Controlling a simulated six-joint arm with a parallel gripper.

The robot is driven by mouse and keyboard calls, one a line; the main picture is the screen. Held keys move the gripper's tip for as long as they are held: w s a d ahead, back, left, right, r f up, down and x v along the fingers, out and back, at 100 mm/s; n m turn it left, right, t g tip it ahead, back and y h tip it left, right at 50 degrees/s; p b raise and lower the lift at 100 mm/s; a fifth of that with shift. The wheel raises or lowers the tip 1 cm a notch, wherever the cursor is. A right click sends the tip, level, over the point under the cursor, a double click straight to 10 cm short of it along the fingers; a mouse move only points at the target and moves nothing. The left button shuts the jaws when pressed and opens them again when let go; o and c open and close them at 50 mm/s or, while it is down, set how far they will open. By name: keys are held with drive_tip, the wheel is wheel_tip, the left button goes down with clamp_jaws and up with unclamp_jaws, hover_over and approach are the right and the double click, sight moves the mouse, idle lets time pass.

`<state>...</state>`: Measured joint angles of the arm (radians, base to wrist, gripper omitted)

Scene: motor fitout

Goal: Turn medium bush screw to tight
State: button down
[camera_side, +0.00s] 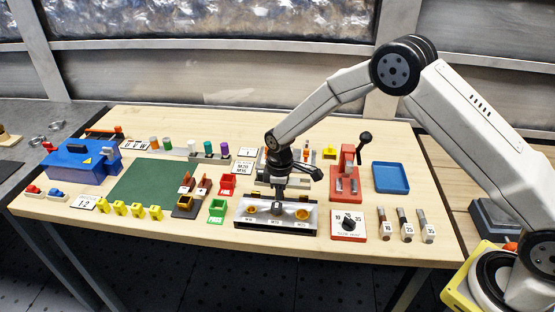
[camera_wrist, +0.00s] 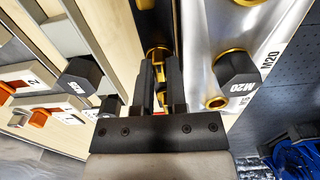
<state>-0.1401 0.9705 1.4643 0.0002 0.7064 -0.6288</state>
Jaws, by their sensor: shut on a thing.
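My gripper (camera_side: 281,195) points down at the middle of the silver bush block (camera_side: 262,221), between its two visible gold bushes. In the wrist view my gripper (camera_wrist: 159,72) has its dark fingers close together on a thing that they mostly hide, which I take to be the medium bush screw. Some gold (camera_wrist: 159,51) shows at and between the fingers. The block (camera_wrist: 197,62) lies just right of the fingers there, with a black hex piece (camera_wrist: 237,80) marked M20. I cannot tell how deep the screw sits.
A red dial box (camera_side: 348,223) stands right of the block, with a red lever press (camera_side: 344,183) behind it. A blue tray (camera_side: 390,177) lies farther right. A green bin (camera_side: 217,210) is close on the left. The green mat (camera_side: 150,180) is clear.

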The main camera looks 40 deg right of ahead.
drive_tip(key=shift+m, duration=0.3)
drive_tip(key=m, duration=1.7)
idle(0.5)
drive_tip(key=c, duration=0.7)
unclamp_jaws()
drive_tip(key=shift+o, duration=0.2)
